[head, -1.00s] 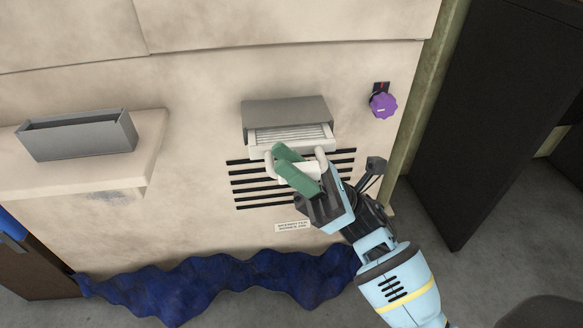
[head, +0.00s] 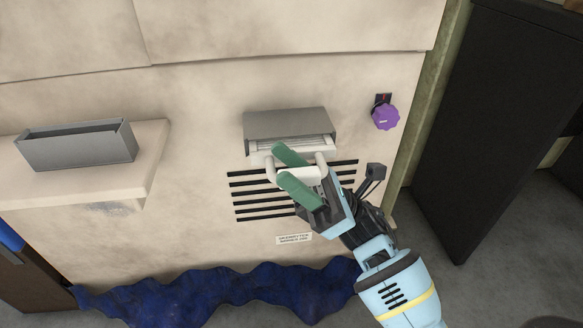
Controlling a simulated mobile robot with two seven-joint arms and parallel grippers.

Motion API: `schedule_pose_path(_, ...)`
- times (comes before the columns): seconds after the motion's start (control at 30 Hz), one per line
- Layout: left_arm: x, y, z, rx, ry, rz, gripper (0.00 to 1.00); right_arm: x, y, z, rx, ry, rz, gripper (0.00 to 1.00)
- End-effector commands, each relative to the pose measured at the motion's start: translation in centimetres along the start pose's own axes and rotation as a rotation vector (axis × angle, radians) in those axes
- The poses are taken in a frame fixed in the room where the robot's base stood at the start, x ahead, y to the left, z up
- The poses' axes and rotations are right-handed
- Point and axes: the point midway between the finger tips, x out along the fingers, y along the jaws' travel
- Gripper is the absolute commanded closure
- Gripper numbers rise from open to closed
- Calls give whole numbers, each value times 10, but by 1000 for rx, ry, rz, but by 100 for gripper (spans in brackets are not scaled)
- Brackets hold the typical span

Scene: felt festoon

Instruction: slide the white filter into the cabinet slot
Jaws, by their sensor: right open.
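The white filter (head: 262,157) sits mostly inside the grey cabinet slot (head: 288,122), with its front edge and white handle sticking out. A strip of its pleated face shows under the slot's hood. My right gripper (head: 288,168) is at the filter's handle, its green fingers open and spread above and below the handle bar. The fingers hide part of the filter's front. I cannot tell whether they touch it. My left gripper is not in view.
A purple knob (head: 385,116) is right of the slot. Black vents (head: 250,190) and a small label (head: 294,239) lie below it. A grey open bin (head: 78,147) stands on a ledge (head: 120,185) at left. Blue cloth (head: 220,295) lies along the cabinet's foot. A dark panel (head: 480,120) stands at right.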

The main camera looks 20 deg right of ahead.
Motion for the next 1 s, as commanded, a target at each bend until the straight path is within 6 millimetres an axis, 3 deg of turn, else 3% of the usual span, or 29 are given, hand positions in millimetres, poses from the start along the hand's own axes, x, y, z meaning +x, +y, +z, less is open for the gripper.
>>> schedule_pose_path(0.17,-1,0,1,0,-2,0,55,-15,-1,0,0,1,-4,55)
schedule_pose_path(0.53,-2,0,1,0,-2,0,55,-69,0,0,-1,1,-2,55)
schedule_pose_path(1.0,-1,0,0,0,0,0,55,-78,0,0,-1,0,1,55)
